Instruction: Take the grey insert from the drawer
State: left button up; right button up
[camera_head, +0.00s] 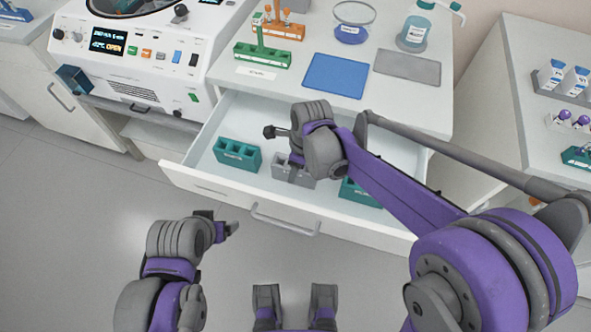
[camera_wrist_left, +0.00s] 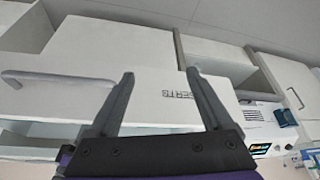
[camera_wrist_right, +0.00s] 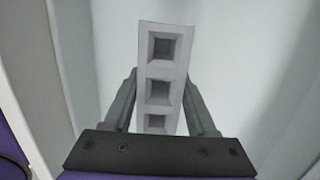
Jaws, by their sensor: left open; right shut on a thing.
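The open drawer (camera_head: 215,187) sits below the counter. The grey insert (camera_head: 307,161) is in it, between a teal insert on the left and a green insert on the right. In the right wrist view the grey insert (camera_wrist_right: 164,85) shows square wells. My right gripper (camera_wrist_right: 163,115) is shut on the grey insert, one finger on each side. The head view has my right gripper (camera_head: 293,172) partly hiding it. Whether the insert touches the drawer floor I cannot tell. My left gripper (camera_wrist_left: 160,85) is open and empty, in front of the drawer front with its printed label.
The teal insert (camera_head: 237,154) and the green insert (camera_head: 359,192) stand in the drawer on either side. On the counter are a blue mat (camera_head: 336,75), a grey mat (camera_head: 407,67), an orange rack (camera_head: 278,27) and a green rack (camera_head: 262,55). A centrifuge-like machine (camera_head: 132,55) stands at the left.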

jog(key=shift+r, duration=0.1)
notch_tip(320, 180, up, 10)
jog(key=p, duration=0.1)
dwell(0.4)
notch_tip(320, 180, up, 5)
jog(key=p, duration=0.3)
jog(key=shift+p, duration=0.4)
jog(key=shift+s, duration=0.1)
dwell(0.4)
